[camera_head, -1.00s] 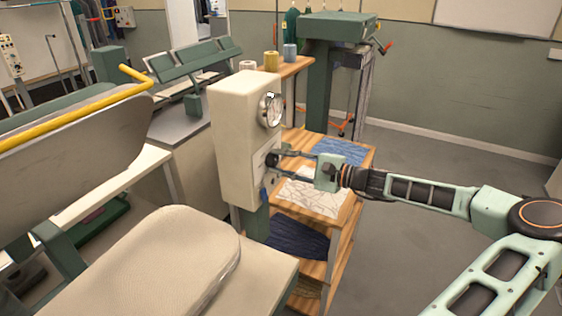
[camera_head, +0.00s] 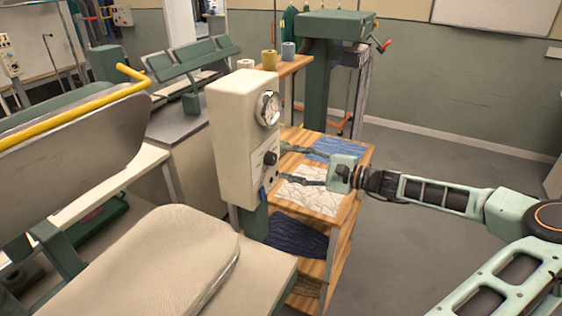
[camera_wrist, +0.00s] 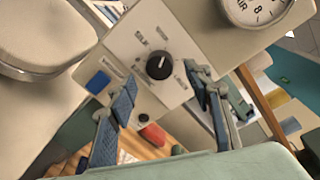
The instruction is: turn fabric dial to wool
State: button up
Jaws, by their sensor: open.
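The fabric dial is a round black knob (camera_head: 270,158) on the front of a cream control box (camera_head: 233,130). In the wrist view the knob (camera_wrist: 159,66) sits on a pale plate (camera_wrist: 142,45) with several small labels around it. The labels are too blurred to read surely, so I cannot tell which one the knob's pale mark points at. My gripper (camera_head: 284,165) is open and empty, just right of the dial in the head view. In the wrist view its fingers (camera_wrist: 163,78) are spread to either side of the knob, apart from it.
A round gauge (camera_head: 267,108) is above the dial. A blue rocker (camera_wrist: 98,82) and a red part (camera_wrist: 152,135) show near the plate. A padded pressing board (camera_head: 150,260) stands at front left. A wooden shelf (camera_head: 338,190) with folded cloth is beneath my gripper. The floor at right is clear.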

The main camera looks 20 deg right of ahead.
jog(key=v, duration=0.8)
jog(key=shift+s, duration=0.2)
jog(key=shift+f, duration=0.1)
